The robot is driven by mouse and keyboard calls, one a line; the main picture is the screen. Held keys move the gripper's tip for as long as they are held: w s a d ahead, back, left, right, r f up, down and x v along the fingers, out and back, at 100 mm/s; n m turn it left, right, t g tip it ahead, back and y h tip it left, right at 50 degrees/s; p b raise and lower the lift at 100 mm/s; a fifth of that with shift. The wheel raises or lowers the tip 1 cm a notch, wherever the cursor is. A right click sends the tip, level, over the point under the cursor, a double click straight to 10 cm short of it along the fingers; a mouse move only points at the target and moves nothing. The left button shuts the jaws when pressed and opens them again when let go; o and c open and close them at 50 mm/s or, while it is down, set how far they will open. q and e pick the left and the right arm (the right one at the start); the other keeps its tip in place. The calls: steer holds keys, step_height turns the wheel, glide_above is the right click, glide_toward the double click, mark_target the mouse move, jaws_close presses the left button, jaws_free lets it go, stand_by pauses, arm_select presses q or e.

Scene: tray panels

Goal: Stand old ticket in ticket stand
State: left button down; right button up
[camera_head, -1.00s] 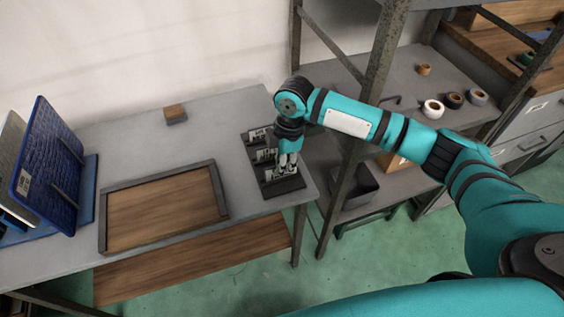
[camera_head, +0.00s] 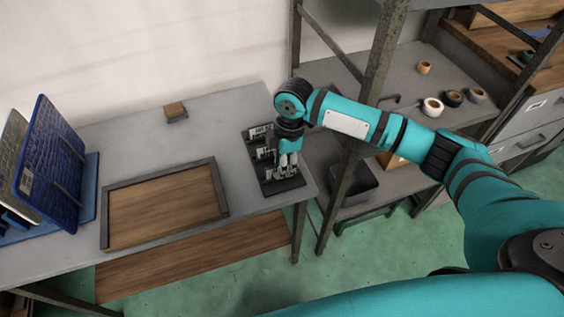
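The dark ticket stand (camera_head: 286,188) lies near the right end of the grey table, with white printed tickets standing in its rows. One ticket (camera_head: 258,132) is in the far row and another (camera_head: 264,153) in the middle row. Tickets also show in the near row (camera_head: 275,175), close to my gripper. My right gripper (camera_head: 289,164) points down over the near part of the stand, its fingers just behind the near row. The view is too small to tell whether its fingers are closed or touch a ticket. Which ticket is the old one cannot be told. My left gripper is out of view.
A wooden tray with a dark rim (camera_head: 160,207) lies left of the stand. A small wooden block (camera_head: 176,112) sits at the back. Blue panels (camera_head: 50,165) stand in a rack at left. A metal shelf post (camera_head: 366,105) rises close behind my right arm.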

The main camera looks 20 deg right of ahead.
step_height(320, 180, up, 12)
steer(key=d, duration=0.1)
steer(key=shift+d, duration=0.25)
steer(key=shift+f, duration=0.1)
stand_by(0.6)
